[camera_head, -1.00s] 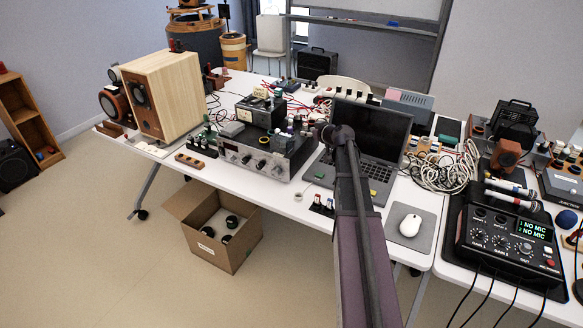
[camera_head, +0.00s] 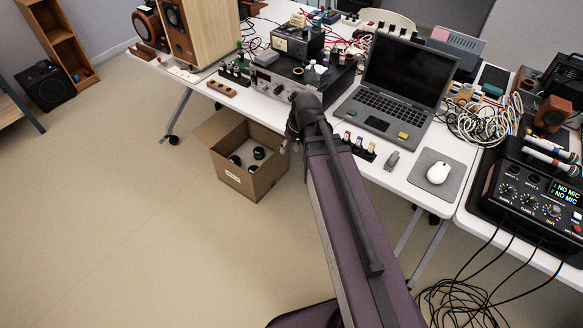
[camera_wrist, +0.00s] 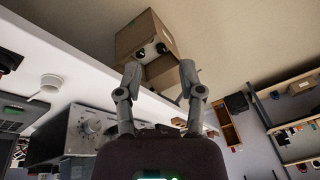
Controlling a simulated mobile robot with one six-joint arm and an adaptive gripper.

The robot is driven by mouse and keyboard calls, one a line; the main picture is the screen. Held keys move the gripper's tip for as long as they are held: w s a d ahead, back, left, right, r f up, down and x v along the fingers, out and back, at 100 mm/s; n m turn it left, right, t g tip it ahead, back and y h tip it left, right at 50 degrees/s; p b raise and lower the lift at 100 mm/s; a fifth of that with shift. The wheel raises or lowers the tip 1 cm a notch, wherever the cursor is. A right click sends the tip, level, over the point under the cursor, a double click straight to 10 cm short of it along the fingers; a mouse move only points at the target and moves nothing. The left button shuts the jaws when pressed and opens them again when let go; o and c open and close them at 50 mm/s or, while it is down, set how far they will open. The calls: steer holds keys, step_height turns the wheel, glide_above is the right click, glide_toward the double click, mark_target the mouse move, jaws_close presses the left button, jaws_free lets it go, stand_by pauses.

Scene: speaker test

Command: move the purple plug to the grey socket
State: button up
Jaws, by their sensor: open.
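I cannot pick out the purple plug for certain in either view. Several small plugs with coloured tops stand in a dark holder (camera_head: 358,147) at the table's front edge, right of my arm. I cannot tell which is purple. A small grey block (camera_head: 392,160) lies right of that holder; I cannot tell whether it is the grey socket. My gripper (camera_wrist: 160,76) is open and empty in the wrist view, its two grey fingers apart. In the head view my arm mostly hides it, in front of the amplifier.
The amplifier (camera_head: 270,87) stands on the white table, with a laptop (camera_head: 386,115) and a mouse (camera_head: 438,173) to its right. A wooden strip with holes (camera_head: 222,88) lies left of it. An open cardboard box (camera_head: 262,178) stands on the floor.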

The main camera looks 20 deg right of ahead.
steer(key=s+a+m+g+h, duration=0.1)
steer(key=s+g+h, duration=0.1)
steer(key=s, duration=0.5)
steer(key=shift+s+a+f, duration=0.25)
steer(key=shift+a+f, duration=0.05)
steer(key=shift+a, duration=0.1)
steer(key=shift+r, duration=0.1)
step_height(320, 180, up, 6)
steer(key=p, duration=0.6)
stand_by(1.0)
